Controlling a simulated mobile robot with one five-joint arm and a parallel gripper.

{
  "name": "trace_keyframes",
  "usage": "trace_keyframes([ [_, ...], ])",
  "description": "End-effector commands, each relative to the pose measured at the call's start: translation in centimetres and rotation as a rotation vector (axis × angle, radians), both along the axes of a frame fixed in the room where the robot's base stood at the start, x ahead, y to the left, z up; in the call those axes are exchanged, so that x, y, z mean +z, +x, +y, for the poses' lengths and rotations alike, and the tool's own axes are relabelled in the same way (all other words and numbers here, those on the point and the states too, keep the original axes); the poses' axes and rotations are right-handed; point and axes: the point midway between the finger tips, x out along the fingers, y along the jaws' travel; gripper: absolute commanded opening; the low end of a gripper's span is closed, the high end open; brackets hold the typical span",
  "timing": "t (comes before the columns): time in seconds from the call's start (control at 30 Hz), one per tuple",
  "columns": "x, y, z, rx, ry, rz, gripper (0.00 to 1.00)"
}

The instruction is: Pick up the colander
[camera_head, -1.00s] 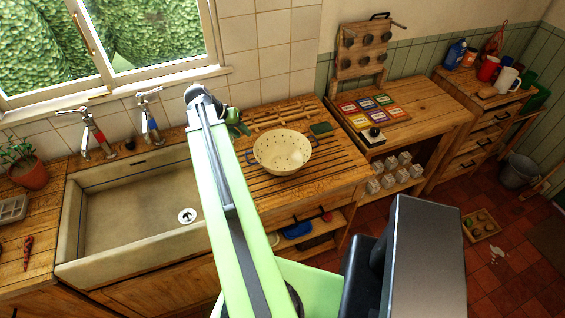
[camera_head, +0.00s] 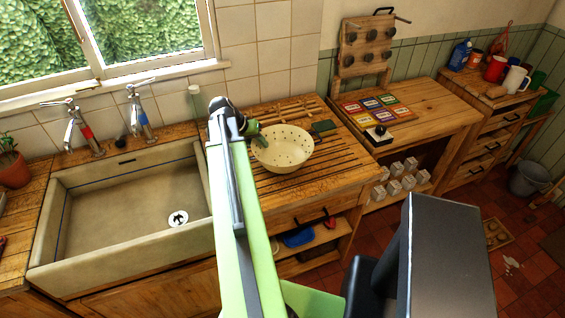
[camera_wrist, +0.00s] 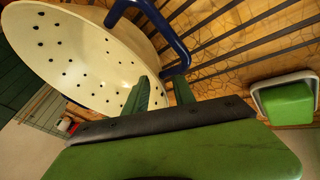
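The colander (camera_head: 284,160) is a cream bowl with dark holes, upright on the slatted wooden drainboard right of the sink. In the wrist view its holed wall (camera_wrist: 75,55) fills the upper left, and a blue looped handle (camera_wrist: 150,14) sticks out from its rim. My gripper (camera_head: 258,133) is at the colander's left side in the head view. In the wrist view its two green fingers (camera_wrist: 162,88) stand apart, with the handle's lower end close to their tips. I cannot tell whether the handle lies between them or just beyond. Nothing is visibly gripped.
The sink (camera_head: 125,215) with two taps (camera_head: 82,125) lies left of my arm. The wrist view shows a green block in a pale dish (camera_wrist: 287,102). A table with coloured cards (camera_head: 378,106) stands to the right.

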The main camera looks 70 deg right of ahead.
Motion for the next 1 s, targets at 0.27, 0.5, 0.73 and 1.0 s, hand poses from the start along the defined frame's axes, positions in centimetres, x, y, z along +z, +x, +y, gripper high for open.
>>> trace_keyframes([
  [0.27, -0.27, -0.1, -0.18, 0.001, 0.0, 0.0, 0.24],
  [0.5, -0.28, -0.09, -0.18, 0.001, 0.0, 0.0, 0.0],
  [0.73, -0.28, -0.08, -0.18, 0.001, 0.001, 0.0, 0.0],
  [1.0, -0.3, -0.07, -0.18, 0.001, 0.001, 0.0, 0.0],
])
